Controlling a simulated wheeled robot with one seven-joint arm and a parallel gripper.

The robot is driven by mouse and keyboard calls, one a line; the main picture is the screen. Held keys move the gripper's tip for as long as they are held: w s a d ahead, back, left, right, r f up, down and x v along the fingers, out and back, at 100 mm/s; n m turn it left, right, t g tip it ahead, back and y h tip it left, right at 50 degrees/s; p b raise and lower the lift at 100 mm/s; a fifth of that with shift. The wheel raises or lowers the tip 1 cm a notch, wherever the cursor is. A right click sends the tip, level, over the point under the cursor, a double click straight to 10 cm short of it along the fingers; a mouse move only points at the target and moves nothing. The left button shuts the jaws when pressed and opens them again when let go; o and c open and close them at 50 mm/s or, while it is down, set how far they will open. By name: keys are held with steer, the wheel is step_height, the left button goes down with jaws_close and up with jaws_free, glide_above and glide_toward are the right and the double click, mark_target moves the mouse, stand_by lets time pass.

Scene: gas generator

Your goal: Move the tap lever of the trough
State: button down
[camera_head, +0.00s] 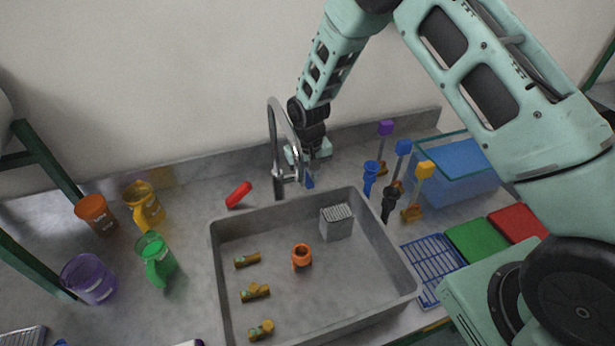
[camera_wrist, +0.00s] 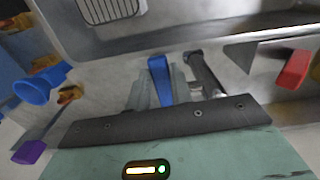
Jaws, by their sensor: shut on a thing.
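The chrome tap (camera_head: 272,140) with its tall bent spout stands at the back rim of the grey trough (camera_head: 222,285). A blue tap lever (camera_wrist: 158,75) shows in the wrist view beside the chrome tap body (camera_wrist: 205,75); its tip also shows in the head view (camera_head: 309,182). My gripper (camera_head: 304,168) is just right of the tap, pointing down behind the trough's back rim. In the wrist view, my gripper's fingers (camera_wrist: 160,88) are on both sides of the blue lever, shut on it. My fingers partly hide the lever's base.
A red handle-like piece (camera_head: 238,195) is left of the tap. Orange (camera_head: 92,212), yellow (camera_head: 143,207), green (camera_head: 155,260) and purple (camera_head: 88,280) vessels stand left. Blue stands (camera_head: 371,178) and a clear blue box (camera_head: 460,172) are right. The wall is close behind.

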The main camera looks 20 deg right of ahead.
steer(key=shift+w+d+n+b, duration=0.15)
steer(key=shift+d+n+b, duration=0.35)
steer(key=shift+n, duration=0.55)
steer(key=shift+w+d+n+b, duration=0.2)
steer(key=shift+d+n+b, duration=0.3)
steer(key=shift+n, duration=0.6)
steer(key=shift+w+d+n+b, duration=0.15)
steer(key=shift+d+n+b, duration=0.35)
steer(key=shift+n, duration=0.55)
steer(key=c, duration=1.2)
jaws_free()
steer(key=shift+c, duration=0.2)
steer(key=shift+r, duration=0.1)
step_height(320, 180, up, 17)
steer(key=b, duration=0.4)
steer(key=shift+r, duration=0.15)
steer(key=shift+s, duration=0.1)
